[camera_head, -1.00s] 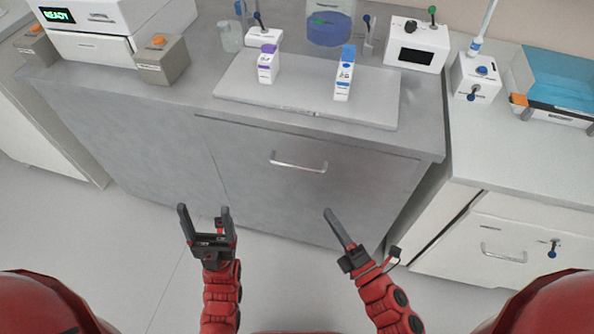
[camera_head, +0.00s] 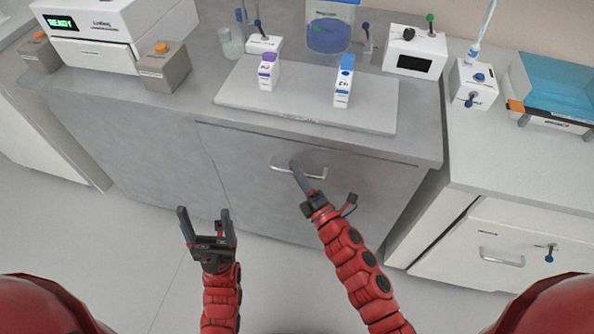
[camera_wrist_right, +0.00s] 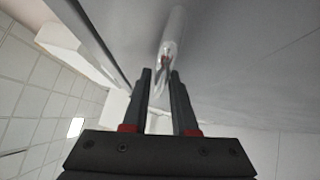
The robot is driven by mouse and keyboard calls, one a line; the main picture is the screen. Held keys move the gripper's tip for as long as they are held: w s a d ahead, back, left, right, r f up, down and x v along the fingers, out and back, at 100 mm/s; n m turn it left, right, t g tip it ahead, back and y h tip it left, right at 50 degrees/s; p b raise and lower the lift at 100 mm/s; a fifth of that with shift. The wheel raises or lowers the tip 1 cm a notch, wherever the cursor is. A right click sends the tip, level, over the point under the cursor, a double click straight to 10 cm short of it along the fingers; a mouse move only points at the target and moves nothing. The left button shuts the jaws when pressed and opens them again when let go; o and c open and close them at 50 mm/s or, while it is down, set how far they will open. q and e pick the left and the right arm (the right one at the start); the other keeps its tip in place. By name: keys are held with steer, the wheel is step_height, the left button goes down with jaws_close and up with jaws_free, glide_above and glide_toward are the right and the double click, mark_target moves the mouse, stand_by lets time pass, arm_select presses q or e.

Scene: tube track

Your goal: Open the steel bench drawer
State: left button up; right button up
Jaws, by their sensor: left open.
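The steel bench drawer (camera_head: 250,150) is a grey front under the bench top and looks closed. Its silver bar handle (camera_head: 318,176) is partly covered by my right gripper (camera_head: 296,165), whose fingertips reach the middle of the bar. In the right wrist view, the handle (camera_wrist_right: 171,38) runs lengthwise just beyond and between the tips of my right gripper (camera_wrist_right: 161,73). A gap shows between those fingers; whether they touch the bar I cannot tell. My left gripper (camera_head: 206,217) is open and empty, low in front of the bench, left of the drawer handle.
A grey tray (camera_head: 235,92) with two small boxes (camera_head: 268,70) (camera_head: 344,82) lies on the bench top above the drawer. A white cabinet (camera_head: 460,248) with its own handle stands at the right. The floor (camera_head: 150,235) in front is clear.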

jaws_close()
stand_by(1.4)
